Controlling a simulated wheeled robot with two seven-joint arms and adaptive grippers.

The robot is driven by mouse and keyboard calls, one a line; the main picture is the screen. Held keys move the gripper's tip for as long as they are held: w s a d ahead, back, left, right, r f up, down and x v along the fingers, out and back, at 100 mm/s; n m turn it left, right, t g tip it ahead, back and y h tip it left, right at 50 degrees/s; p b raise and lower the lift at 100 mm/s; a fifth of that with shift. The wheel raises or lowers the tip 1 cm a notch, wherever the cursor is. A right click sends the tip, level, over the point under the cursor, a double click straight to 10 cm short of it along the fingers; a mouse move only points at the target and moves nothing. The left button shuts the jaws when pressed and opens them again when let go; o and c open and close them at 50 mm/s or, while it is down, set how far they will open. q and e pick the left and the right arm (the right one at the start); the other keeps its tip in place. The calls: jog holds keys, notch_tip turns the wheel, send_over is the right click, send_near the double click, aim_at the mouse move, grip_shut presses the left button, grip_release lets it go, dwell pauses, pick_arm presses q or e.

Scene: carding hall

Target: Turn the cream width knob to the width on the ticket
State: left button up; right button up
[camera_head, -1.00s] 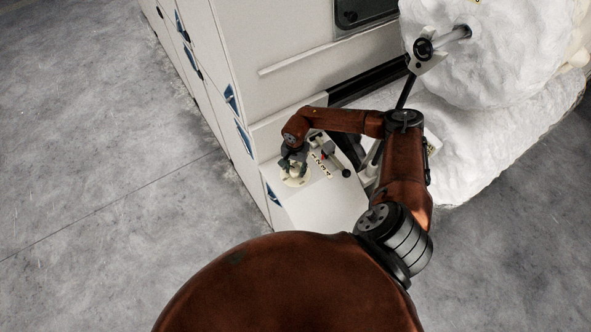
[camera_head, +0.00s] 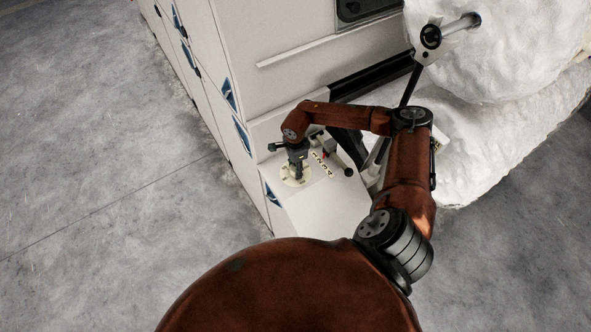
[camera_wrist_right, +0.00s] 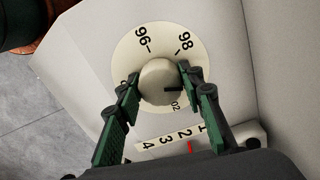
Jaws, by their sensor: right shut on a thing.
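The cream width knob (camera_wrist_right: 158,84) stands on a round cream dial (camera_wrist_right: 128,50) in the right wrist view. My right gripper (camera_wrist_right: 160,78) is shut on the knob, with one green-black finger on each side. A dark mark on the knob points right, toward the right finger. The dial shows 96 at upper left, 98 at upper right and 02 below the knob; the fingers hide other markings. In the head view the right gripper (camera_head: 298,160) is over the dial (camera_head: 296,180), hiding much of the knob. I cannot make out a readable ticket. My left gripper is out of view.
A scale strip (camera_wrist_right: 172,140) numbered 1 to 4 with a red pointer (camera_wrist_right: 190,148) lies close to the dial. A black-knobbed lever (camera_head: 348,172) stands to its right. The white machine cabinet (camera_head: 290,35) rises behind. White fibre rolls (camera_head: 500,60) are at right; open floor is left.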

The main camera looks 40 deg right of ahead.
jog(key=shift+m+b, duration=0.3)
jog(key=shift+m, duration=0.5)
jog(key=o, duration=1.2)
jog(key=shift+c, duration=0.2)
notch_tip(320, 180, up, 12)
